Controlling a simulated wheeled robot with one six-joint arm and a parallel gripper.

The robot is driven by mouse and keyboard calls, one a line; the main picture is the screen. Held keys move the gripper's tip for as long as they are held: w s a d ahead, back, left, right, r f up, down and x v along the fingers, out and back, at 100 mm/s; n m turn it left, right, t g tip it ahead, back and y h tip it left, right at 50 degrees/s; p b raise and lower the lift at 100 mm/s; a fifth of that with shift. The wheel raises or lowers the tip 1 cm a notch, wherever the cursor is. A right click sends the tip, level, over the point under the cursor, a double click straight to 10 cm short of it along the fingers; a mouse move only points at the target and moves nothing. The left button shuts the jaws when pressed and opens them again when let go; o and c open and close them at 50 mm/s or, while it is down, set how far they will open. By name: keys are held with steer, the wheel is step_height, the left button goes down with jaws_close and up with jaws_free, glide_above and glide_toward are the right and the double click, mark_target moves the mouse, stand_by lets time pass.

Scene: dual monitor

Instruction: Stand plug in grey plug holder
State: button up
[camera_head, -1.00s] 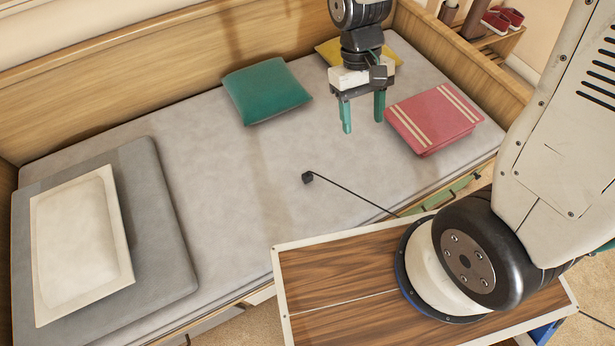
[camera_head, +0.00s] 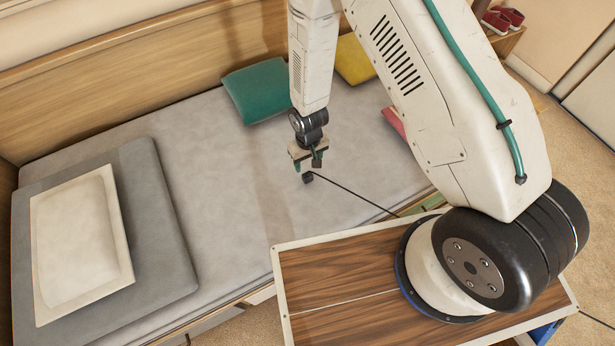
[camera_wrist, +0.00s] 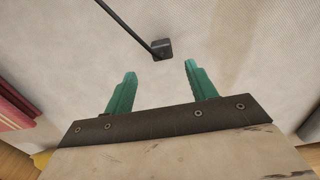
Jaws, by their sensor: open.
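The black plug (camera_head: 308,178) lies on the light grey mattress with its thin dark cord running to the right and down. It also shows in the wrist view (camera_wrist: 162,48), just beyond the fingertips and between their lines. My gripper (camera_head: 308,170) is right by the plug in the head view, pointing down. Its two green fingers (camera_wrist: 160,72) are apart with nothing between them. I cannot make out a grey plug holder in either view.
A green pillow (camera_head: 258,90) and a yellow pillow (camera_head: 354,60) lie at the bed's back. A red folded cloth (camera_head: 393,124) is partly hidden behind my arm. A grey pad (camera_head: 165,230) with a white pillow (camera_head: 80,238) covers the left end. The mattress middle is clear.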

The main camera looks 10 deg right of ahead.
mark_target(308, 174)
steer(key=f, duration=0.7)
steer(key=shift+s+a+f, duration=0.15)
steer(key=shift+s+f, duration=0.05)
steer(key=shift+f, duration=0.05)
steer(key=c, duration=1.1)
steer(key=shift+c, duration=0.3)
steer(key=shift+r, duration=0.15)
